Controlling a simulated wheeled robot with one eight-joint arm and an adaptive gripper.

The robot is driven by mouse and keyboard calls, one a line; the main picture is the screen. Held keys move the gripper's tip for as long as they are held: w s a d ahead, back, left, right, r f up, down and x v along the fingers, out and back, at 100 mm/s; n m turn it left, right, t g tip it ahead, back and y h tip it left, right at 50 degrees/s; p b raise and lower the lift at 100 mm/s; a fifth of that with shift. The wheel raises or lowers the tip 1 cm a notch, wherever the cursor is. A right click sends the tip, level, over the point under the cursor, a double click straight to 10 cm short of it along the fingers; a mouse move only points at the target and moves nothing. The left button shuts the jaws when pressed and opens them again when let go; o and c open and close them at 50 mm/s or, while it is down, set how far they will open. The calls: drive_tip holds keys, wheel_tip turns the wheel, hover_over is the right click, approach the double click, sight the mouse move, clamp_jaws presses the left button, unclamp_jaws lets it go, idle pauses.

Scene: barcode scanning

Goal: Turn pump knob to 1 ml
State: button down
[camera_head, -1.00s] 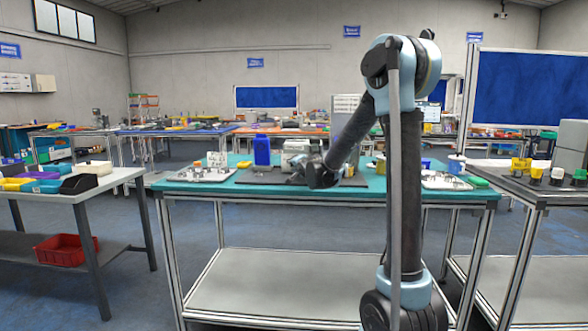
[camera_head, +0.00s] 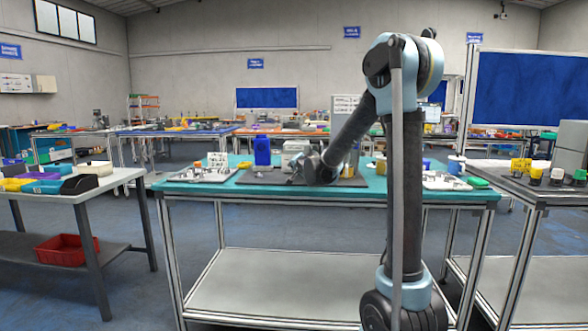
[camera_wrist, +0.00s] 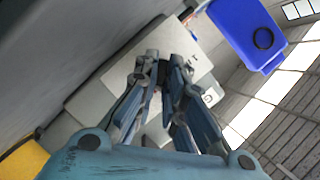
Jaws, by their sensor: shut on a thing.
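The pump, a pale grey-white box (camera_head: 295,147), stands on the dark mat of the teal-topped table, partly hidden behind my arm. In the wrist view the pale pump body (camera_wrist: 185,50) fills the middle, tilted in the picture. My gripper (camera_wrist: 163,75) is at the face of the pump, its two fingers closing on a small dark part, which looks like the pump knob (camera_wrist: 157,88). The fingers hide most of the knob, and its setting cannot be read. In the head view my gripper (camera_head: 296,178) is low, in front of the pump.
A tray with small parts (camera_head: 203,175) is at the table's left, and another tray (camera_head: 446,182) at the right.

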drive_tip(key=n+h, duration=0.1)
drive_tip(key=n, duration=0.1)
drive_tip(key=n+g+h, duration=0.1)
drive_tip(key=n, duration=0.1)
drive_tip(key=shift+w+a+r+h, duration=0.1)
drive_tip(key=shift+a+r+h, duration=0.05)
drive_tip(key=shift+h, duration=0.15)
drive_tip(key=n+h, duration=0.2)
drive_tip(key=n, duration=0.1)
drive_tip(key=n+h, duration=0.1)
drive_tip(key=shift+a, duration=0.25)
drive_tip(key=n+h, duration=0.2)
drive_tip(key=n, duration=0.2)
drive_tip(key=shift+a+h, duration=0.1)
drive_tip(key=shift+h, duration=0.2)
drive_tip(key=shift+f+n+t+h, duration=0.2)
drive_tip(key=shift+n+h, duration=0.3)
drive_tip(key=shift+n, duration=0.4)
drive_tip(key=shift+f+n+t+h, duration=0.1)
drive_tip(key=shift+n+t+h, duration=0.1)
drive_tip(key=shift+n+h, duration=0.5)
drive_tip(key=shift+n, duration=0.3)
drive_tip(key=c, duration=1.7)
unclamp_jaws()
drive_tip(key=shift+w, duration=0.1)
drive_tip(key=shift+w+f, duration=0.1)
